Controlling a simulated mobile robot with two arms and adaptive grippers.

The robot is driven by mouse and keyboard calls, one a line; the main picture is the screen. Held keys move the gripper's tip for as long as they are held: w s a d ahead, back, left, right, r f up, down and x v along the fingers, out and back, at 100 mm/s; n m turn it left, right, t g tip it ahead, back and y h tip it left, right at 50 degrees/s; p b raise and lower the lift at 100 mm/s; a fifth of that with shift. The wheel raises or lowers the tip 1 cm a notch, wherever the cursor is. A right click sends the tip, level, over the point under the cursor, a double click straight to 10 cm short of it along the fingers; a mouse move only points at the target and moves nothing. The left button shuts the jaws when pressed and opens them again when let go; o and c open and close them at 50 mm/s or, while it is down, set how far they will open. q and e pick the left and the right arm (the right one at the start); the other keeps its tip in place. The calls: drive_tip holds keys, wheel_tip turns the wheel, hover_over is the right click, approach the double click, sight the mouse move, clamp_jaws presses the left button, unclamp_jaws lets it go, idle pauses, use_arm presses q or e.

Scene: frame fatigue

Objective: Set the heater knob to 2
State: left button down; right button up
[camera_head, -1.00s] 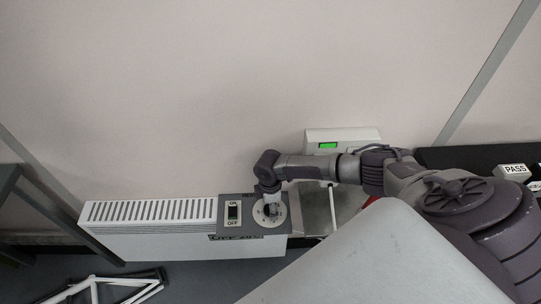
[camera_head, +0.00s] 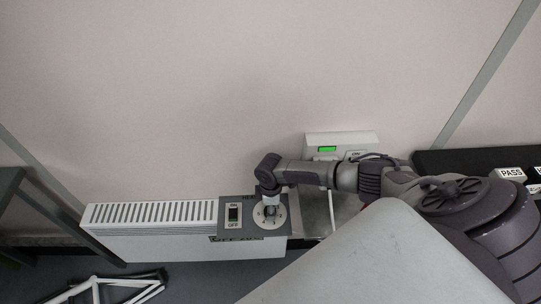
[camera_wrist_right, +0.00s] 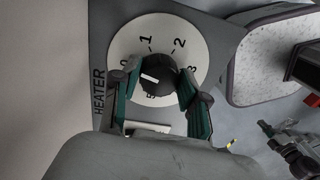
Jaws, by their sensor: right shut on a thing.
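The white heater (camera_head: 150,242) stands low against the wall in the head view. Its round white dial (camera_head: 283,222) is on the grey top panel. In the right wrist view the dial (camera_wrist_right: 195,50) shows the numbers 0, 1, 2 and 3, with a lower number partly covered. The black knob (camera_wrist_right: 157,70) sits at its centre; its white mark points left, roughly toward the 0 side. My right gripper (camera_wrist_right: 155,85) has its teal-padded fingers on both sides of the knob and is shut on it; the gripper also shows over the dial in the head view (camera_head: 269,204). My left gripper is out of view.
An ON/OFF switch (camera_head: 233,214) is left of the dial. A white box with a green display (camera_head: 327,149) stands behind my right forearm. A grey tray (camera_head: 315,212) is right of the heater. A white frame (camera_head: 110,288) lies at the lower left.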

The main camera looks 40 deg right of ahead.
drive_tip(key=m+p, duration=0.3)
drive_tip(key=m, duration=0.2)
drive_tip(key=shift+s+r, duration=0.1)
drive_tip(key=shift+r, duration=0.05)
drive_tip(key=m+p, duration=0.2)
drive_tip(key=m, duration=0.3)
drive_tip(key=shift+a, duration=0.1)
drive_tip(key=m+p, duration=0.2)
drive_tip(key=m, duration=0.2)
drive_tip(key=shift+t, duration=0.4)
drive_tip(key=m+p, duration=0.2)
drive_tip(key=m, duration=0.2)
drive_tip(key=shift+m, duration=0.3)
drive_tip(key=o, duration=1.1)
drive_tip(key=shift+o, duration=0.2)
drive_tip(key=shift+a, duration=0.1)
wheel_tip(320, 180, up, 12)
drive_tip(key=shift+s+d, duration=0.2)
drive_tip(key=shift+d, duration=0.1)
